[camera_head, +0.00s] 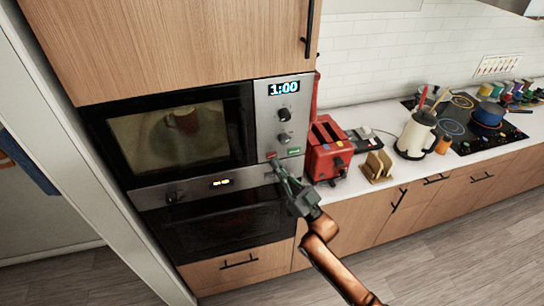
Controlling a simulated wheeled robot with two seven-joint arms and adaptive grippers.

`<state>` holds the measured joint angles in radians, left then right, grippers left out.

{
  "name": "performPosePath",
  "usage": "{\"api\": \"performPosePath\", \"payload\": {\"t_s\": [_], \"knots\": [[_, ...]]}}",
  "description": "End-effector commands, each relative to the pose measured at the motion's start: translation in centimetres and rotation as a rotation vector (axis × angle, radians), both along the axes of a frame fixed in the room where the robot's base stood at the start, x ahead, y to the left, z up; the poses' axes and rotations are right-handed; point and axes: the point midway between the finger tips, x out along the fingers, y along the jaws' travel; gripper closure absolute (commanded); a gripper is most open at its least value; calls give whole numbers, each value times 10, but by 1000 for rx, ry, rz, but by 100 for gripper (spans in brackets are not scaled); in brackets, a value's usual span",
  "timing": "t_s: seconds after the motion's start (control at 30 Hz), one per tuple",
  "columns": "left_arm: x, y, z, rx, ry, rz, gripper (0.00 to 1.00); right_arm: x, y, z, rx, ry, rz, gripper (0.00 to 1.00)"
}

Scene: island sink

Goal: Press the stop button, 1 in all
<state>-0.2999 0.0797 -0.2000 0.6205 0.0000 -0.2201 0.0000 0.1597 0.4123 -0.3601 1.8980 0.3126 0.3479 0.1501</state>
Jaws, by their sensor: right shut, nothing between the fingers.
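The built-in microwave (170,135) has a control panel (270,112) on its right side with a lit display (284,88) reading 1:00. Two round knobs sit below the display. At the panel's bottom are a small red button (271,155), which looks like the stop button, and a green one (294,151). My right gripper (277,166) is shut and empty, with its tips just below the red button. I cannot tell whether they touch the panel. A red mug (184,120) shows behind the microwave's lit window. My left gripper is not in view.
An oven (215,217) sits under the microwave. To the right, a red toaster (327,150), a wooden holder with toast (377,165) and a white kettle (415,135) stand on the white counter. A pot (488,114) stands on the black hob further right.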

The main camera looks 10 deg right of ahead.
Motion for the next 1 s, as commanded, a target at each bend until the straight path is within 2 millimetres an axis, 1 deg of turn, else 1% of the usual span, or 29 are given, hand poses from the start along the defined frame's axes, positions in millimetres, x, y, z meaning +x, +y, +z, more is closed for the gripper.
{"api": "performPosePath", "payload": {"t_s": [0.23, 1.0], "knots": [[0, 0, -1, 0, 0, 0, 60, 7, 0, 0, 0, 0, 0, 100], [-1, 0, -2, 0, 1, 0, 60, 12, 0, 0, 1, -1, 0, 100]]}}
